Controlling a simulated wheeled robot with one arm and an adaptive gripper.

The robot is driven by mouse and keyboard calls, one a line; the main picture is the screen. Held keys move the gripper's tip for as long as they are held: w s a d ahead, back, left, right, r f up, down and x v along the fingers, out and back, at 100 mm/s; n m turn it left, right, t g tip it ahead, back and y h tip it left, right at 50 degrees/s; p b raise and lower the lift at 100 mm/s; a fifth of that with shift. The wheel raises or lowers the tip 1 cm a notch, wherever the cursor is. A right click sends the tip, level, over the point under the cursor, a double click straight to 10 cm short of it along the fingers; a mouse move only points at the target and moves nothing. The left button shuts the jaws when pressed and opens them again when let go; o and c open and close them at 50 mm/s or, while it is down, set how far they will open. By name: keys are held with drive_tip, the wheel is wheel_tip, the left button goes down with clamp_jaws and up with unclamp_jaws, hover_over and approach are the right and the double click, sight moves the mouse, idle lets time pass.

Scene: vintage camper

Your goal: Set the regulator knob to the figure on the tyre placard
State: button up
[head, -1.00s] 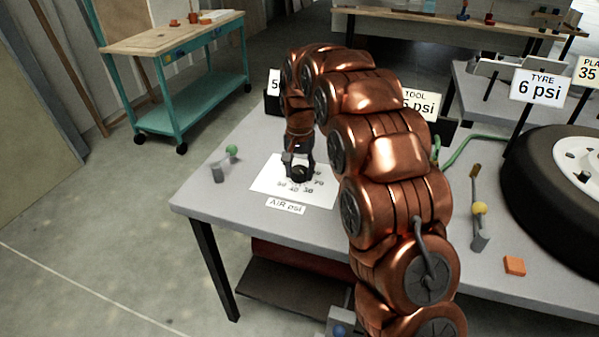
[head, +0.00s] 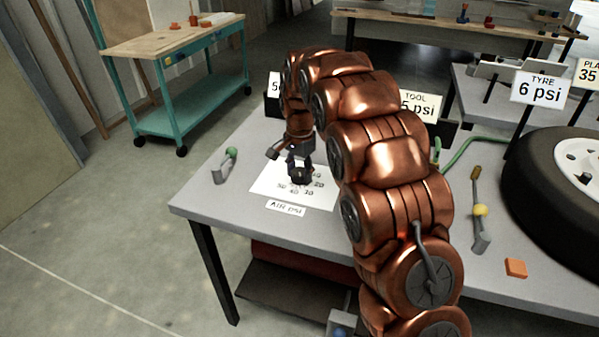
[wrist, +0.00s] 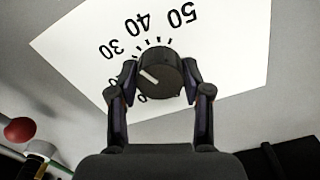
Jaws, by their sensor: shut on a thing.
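My gripper (head: 300,176) is shut on the dark round regulator knob (wrist: 163,72), with one finger on each side in the wrist view. The knob sits on a white dial sheet (head: 267,184) marked in tens. Its white pointer line slants to the upper left in the wrist view, roughly towards the 30. The fingers hide part of the lower figures. An "AIR psi" label (head: 286,208) lies at the sheet's front edge. A white sign (head: 541,88) reads TYRE 6 psi.
A TOOL sign (head: 418,104) and another sign (head: 273,84) are partly hidden behind my arm. A tyre (head: 553,190) lies at the right. A green-tipped grey piece (head: 220,171), a yellow-balled lever (head: 480,225) and an orange block (head: 515,268) are on the grey bench.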

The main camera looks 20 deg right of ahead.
sight(299, 171)
drive_tip(key=o, duration=1.2)
drive_tip(key=shift+c, duration=0.2)
wheel_tip(299, 171, up, 12)
idle(0.5)
drive_tip(key=s+r+n+g+p, duration=0.1)
drive_tip(key=s+r+n+p, duration=0.3)
drive_tip(key=s, duration=4)
drive_tip(key=n+p, duration=0.7)
drive_tip(key=shift+g+p, duration=0.3)
drive_tip(key=shift+g, duration=0.1)
